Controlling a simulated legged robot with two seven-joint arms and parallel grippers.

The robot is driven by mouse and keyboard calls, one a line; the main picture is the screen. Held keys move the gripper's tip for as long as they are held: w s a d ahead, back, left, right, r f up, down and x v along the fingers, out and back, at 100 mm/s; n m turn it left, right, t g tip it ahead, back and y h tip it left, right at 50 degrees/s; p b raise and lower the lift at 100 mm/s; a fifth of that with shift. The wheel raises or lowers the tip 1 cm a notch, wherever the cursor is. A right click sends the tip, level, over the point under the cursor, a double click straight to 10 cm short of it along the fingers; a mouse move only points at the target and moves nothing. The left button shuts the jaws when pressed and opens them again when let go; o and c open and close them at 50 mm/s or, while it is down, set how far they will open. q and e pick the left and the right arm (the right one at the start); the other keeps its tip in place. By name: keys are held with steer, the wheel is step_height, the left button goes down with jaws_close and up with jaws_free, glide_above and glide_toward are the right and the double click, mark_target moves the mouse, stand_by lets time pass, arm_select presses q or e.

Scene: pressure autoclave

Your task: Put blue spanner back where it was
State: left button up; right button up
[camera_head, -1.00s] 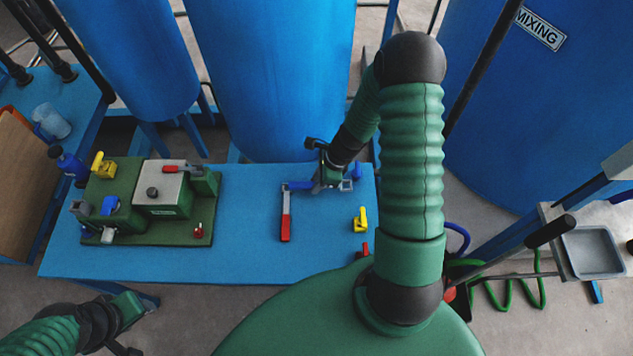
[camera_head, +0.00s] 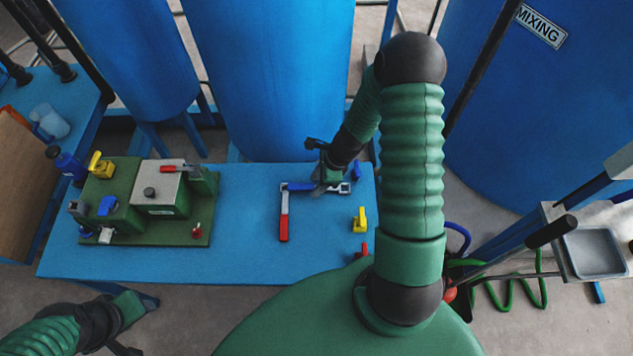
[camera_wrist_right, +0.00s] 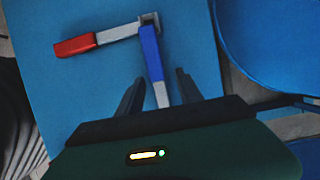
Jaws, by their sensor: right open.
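The blue spanner (camera_head: 299,186) lies on the blue table, pointing across it, with a silver end at the right. Its left end meets the silver end of a red-handled spanner (camera_head: 284,228), roughly at a right angle. My right gripper (camera_head: 323,184) is over the blue spanner's right part. In the right wrist view the fingers are apart, and the blue spanner (camera_wrist_right: 151,52) runs into the gap between them. Whether a finger touches it, I cannot tell. My left gripper (camera_head: 128,308) is at the lower left, partly seen, away from the table top; its jaws are unclear.
A green base with a pump-like unit (camera_head: 150,225) and coloured valves fills the table's left. A yellow valve piece (camera_head: 359,220) stands right of the red-handled spanner. Large blue tanks (camera_head: 270,80) stand behind the table. The table's middle (camera_head: 245,240) is clear.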

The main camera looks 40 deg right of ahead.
steer(key=a+p+v, duration=0.1)
steer(key=p+v, duration=0.2)
steer(key=v, duration=1)
arm_select(q)
steer(key=v, duration=0.3)
steer(key=shift+w+r, duration=0.15)
steer(key=shift+w, duration=0.2)
arm_select(e)
steer(key=s+a+r+n+h, duration=0.1)
steer(key=a+r+n, duration=0.2)
steer(key=a+n, duration=0.5)
steer(key=s+a+r+n+h, duration=0.2)
steer(key=a+n, duration=0.6)
steer(key=n, duration=1)
steer(key=shift+v, duration=1.25)
arm_select(q)
steer(key=shift+a, duration=0.25)
arm_select(e)
steer(key=shift+a, duration=0.2)
arm_select(q)
steer(key=shift+d, duration=0.1)
arm_select(e)
steer(key=shift+d, duration=0.1)
